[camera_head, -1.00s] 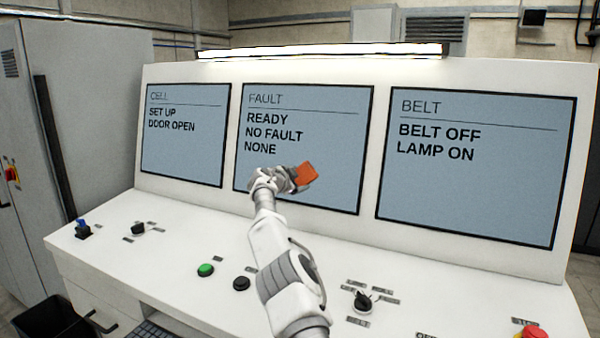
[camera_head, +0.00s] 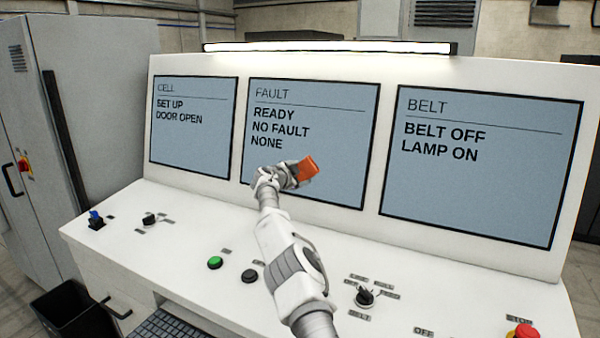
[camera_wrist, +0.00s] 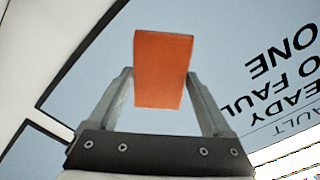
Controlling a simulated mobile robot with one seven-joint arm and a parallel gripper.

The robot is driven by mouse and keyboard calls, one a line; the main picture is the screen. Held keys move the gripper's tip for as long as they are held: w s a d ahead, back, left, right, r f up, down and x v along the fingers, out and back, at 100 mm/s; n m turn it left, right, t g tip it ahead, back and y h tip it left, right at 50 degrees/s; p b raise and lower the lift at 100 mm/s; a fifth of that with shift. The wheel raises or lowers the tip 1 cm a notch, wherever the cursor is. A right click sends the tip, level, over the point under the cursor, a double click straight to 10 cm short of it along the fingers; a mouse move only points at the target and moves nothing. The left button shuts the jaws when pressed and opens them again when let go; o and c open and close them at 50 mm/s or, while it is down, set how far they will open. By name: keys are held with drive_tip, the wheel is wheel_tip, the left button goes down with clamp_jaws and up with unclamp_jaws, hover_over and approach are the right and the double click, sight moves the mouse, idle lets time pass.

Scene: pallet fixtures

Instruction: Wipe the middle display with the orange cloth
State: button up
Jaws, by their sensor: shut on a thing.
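The middle display (camera_head: 340,140) reads FAULT, READY, NO FAULT, NONE, and fills much of the wrist view (camera_wrist: 230,65). My gripper (camera_head: 298,172) is in front of its lower middle part. It is shut on the orange cloth (camera_head: 307,167), a small folded block. In the wrist view the cloth (camera_wrist: 163,70) sits between the two fingertips of my gripper (camera_wrist: 163,80), with the display behind it. I cannot tell whether the cloth touches the screen. My wrist covers part of the display's lower edge.
The left display (camera_head: 194,130) reads CELL and the right display (camera_head: 480,165) reads BELT. On the desk are a green button (camera_head: 214,262), a black button (camera_head: 250,275), a black rotary knob (camera_head: 364,296) and a red stop button (camera_head: 523,331). A lit lamp bar (camera_head: 330,46) runs above.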

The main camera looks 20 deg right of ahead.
drive_tip(key=shift+a+f+b, duration=0.1)
drive_tip(key=shift+f+b, duration=0.25)
drive_tip(key=shift+b, duration=0.7)
drive_tip(key=shift+a+r+b, duration=0.1)
drive_tip(key=shift+b, duration=0.3)
drive_tip(key=b+v, duration=0.1)
drive_tip(key=b, duration=0.4)
drive_tip(key=shift+s+a, duration=0.15)
drive_tip(key=shift+s, duration=0.1)
drive_tip(key=b+v, duration=0.2)
drive_tip(key=b, duration=0.3)
drive_tip(key=shift+s+a+r, duration=0.1)
drive_tip(key=shift+r+b+v, duration=0.2)
drive_tip(key=shift+b+v, duration=0.75)
drive_tip(key=shift+b, duration=0.2)
